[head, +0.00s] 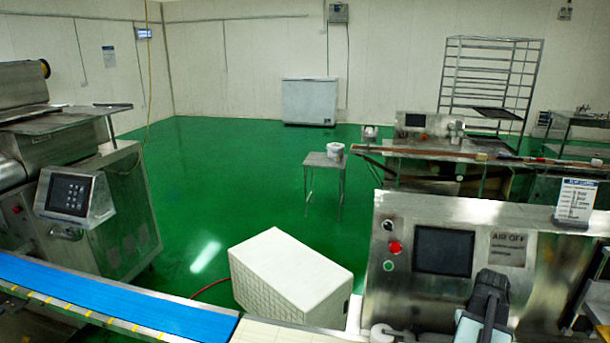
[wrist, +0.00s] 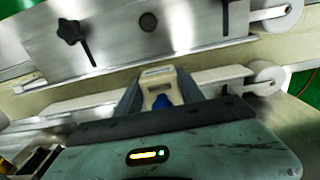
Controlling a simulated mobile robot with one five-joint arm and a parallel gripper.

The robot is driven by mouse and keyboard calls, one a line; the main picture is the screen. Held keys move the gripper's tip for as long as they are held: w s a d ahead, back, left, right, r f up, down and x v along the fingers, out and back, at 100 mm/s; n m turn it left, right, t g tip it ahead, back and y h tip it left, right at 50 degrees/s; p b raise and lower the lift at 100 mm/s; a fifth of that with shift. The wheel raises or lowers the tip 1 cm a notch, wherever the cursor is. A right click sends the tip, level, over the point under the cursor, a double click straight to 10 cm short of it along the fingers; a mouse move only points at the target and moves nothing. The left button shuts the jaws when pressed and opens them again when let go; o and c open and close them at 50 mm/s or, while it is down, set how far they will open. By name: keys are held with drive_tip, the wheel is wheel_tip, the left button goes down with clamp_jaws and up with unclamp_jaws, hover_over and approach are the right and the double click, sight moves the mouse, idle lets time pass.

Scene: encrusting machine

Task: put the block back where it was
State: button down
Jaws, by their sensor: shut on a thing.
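A small pale beige block (wrist: 157,88) sits between the fingers of my gripper (wrist: 158,82) in the wrist view. A blue patch shows just below it, and I cannot tell what it belongs to. The fingers are shut on the block, in front of a steel machine with a cream belt. I cannot tell whether the block touches the belt. In the head view my arm's dark end (head: 488,298) is at the bottom right, before the steel control panel. The block and the fingertips cannot be made out there.
A steel panel (head: 443,252) with a dark screen and buttons stands close at the right. A blue conveyor belt (head: 110,300) runs at the lower left. A white box (head: 290,270) stands between them.

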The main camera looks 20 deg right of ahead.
drive_tip(key=shift+f, duration=0.65)
wheel_tip(320, 180, up, 8)
drive_tip(key=p, duration=0.7)
drive_tip(key=shift+f, duration=0.1)
wheel_tip(320, 180, down, 8)
drive_tip(key=b, duration=0.7)
drive_tip(key=shift+r, duration=0.2)
